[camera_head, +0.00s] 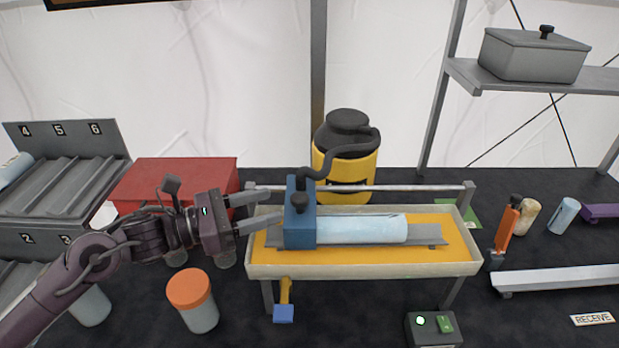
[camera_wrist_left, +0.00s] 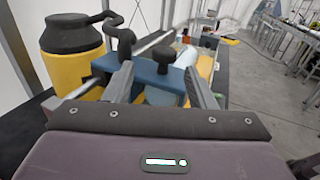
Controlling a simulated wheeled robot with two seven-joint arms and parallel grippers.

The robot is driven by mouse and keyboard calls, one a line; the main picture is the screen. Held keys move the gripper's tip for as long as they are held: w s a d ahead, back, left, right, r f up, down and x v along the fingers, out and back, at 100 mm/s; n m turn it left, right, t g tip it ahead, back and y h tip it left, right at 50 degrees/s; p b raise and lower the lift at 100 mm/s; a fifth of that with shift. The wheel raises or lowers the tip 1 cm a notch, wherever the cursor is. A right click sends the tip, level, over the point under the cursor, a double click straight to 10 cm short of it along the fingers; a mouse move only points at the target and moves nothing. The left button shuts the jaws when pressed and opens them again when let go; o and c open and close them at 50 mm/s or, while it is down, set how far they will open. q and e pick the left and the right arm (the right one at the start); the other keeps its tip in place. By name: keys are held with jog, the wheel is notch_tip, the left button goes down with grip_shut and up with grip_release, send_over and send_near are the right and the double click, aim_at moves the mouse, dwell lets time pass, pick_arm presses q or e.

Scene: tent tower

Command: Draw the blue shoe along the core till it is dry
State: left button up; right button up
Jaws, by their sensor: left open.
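The blue shoe (camera_head: 300,215) stands at the left end of the pale cylindrical core (camera_head: 362,229), which lies on a grey cradle in the yellow-floored tray (camera_head: 365,270). A black knob sits on the shoe's front, and a dark hose runs from its top towards the yellow canister. My left gripper (camera_head: 262,212) is open just left of the shoe, its fingers pointing at it. In the left wrist view the shoe (camera_wrist_left: 150,75) lies ahead between and beyond the open fingers; I cannot tell whether they touch it. My right gripper is not in view.
A yellow canister (camera_head: 346,163) stands behind the tray, and a metal rail (camera_head: 400,187) runs along its back. A red box (camera_head: 178,180) and an orange-lidded jar (camera_head: 192,299) are near my left arm. A switch box (camera_head: 432,327) with a green light sits in front.

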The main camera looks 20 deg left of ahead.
aim_at(293, 196)
pick_arm(q)
jog(key=p+x, duration=0.1)
jog(key=x, duration=0.1)
jog(key=p+x, duration=0.1)
jog(key=r+p+x, duration=0.1)
jog(key=x, duration=0.1)
jog(key=shift+d, duration=0.4)
jog(key=shift+w+d+f, duration=0.15)
jog(key=shift+w+d, duration=0.25)
jog(key=shift+d, duration=0.15)
jog(key=shift+d+f+p, duration=0.1)
jog(key=shift+d+p, duration=0.1)
jog(key=shift+p, duration=0.1)
jog(key=shift+c, duration=2.1)
grip_shut()
jog(key=b, duration=0.1)
jog(key=a+b, duration=0.1)
jog(key=b, duration=0.1)
jog(key=shift+s+a+f, duration=0.1)
jog(key=shift+f, duration=0.15)
jog(key=shift+a+r, duration=0.1)
jog(key=shift+a, duration=0.2)
jog(key=shift+r, duration=0.1)
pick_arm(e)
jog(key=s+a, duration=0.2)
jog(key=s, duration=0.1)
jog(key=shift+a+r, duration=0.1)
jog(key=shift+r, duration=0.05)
